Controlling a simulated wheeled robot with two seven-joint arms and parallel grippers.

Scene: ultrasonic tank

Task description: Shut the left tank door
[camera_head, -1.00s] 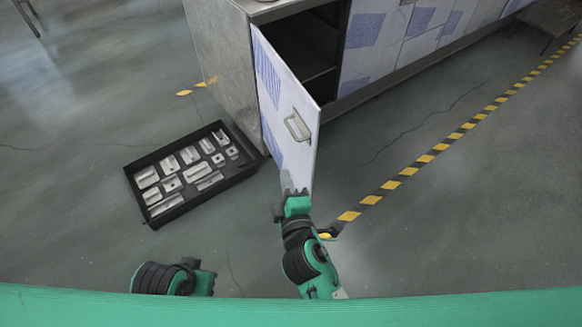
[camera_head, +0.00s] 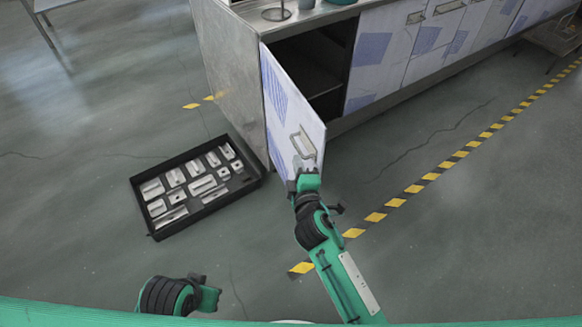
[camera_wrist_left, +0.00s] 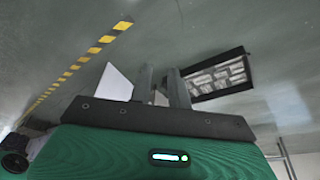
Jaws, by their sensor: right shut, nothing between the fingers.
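The left tank door (camera_head: 282,100), white with blue hatched patches, stands open, swung out from the dark cabinet opening on its left-side hinge. Its metal handle (camera_head: 302,142) is on the outer face near the free edge. My right gripper (camera_head: 304,163) is shut and empty, at the door's face just below the handle. I cannot tell whether it touches; it hides the door's lower corner. My left gripper (camera_wrist_left: 161,86) shows two spaced fingers in the left wrist view, open and empty. In the head view my left arm is low at the left, away from the door.
A black tray (camera_head: 196,228) of metal parts lies on the floor left of the door; it also shows in the left wrist view (camera_wrist_left: 243,52). Closed patterned doors (camera_head: 436,35) continue right. Yellow-black tape (camera_head: 424,182) crosses the clear floor.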

